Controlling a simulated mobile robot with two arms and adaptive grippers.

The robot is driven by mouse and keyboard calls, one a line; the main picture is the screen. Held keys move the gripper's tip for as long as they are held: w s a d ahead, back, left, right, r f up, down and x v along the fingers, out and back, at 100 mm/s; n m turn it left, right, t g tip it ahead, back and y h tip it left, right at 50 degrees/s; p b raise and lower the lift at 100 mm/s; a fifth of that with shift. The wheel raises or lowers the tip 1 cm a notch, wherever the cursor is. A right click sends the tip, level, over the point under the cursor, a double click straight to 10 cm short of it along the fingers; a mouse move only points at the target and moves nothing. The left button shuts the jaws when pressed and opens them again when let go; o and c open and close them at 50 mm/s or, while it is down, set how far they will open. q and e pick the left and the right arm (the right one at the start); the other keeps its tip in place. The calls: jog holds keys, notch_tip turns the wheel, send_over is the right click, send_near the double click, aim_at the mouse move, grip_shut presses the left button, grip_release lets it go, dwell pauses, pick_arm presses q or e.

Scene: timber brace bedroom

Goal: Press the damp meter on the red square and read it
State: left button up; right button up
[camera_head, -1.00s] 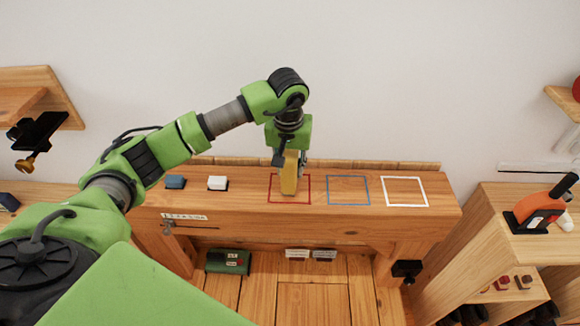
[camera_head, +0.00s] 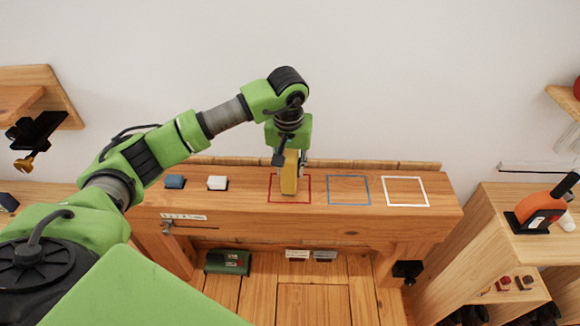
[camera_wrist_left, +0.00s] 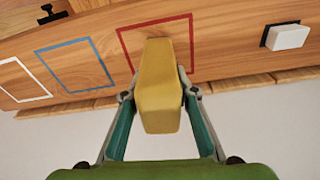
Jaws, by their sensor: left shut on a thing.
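The damp meter (camera_head: 289,174) is a yellow block-shaped tool, held upright at the red square (camera_head: 272,202) on the wooden beam. My left gripper (camera_head: 291,158) is shut on it from above. In the left wrist view the damp meter (camera_wrist_left: 160,90) sits between the two fingers, its far end inside the red square (camera_wrist_left: 122,42). I cannot tell whether its tip touches the wood. No readout shows on the sides in view. My right gripper is not in view.
A blue square (camera_head: 348,190) and a white square (camera_head: 405,191) lie to the right on the beam. A blue block (camera_head: 175,182) and a white block (camera_head: 217,183) sit to the left. An orange-and-black tool (camera_head: 541,212) stands on the right-hand cabinet.

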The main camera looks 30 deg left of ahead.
aim_at(291, 152)
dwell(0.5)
pick_arm(q)
jog(key=shift+r+p, duration=0.5)
jog(key=shift+r, duration=0.4)
jog(key=shift+r+p, duration=1.05)
jog(key=shift+r, duration=1.55)
jog(key=shift+d, duration=0.1)
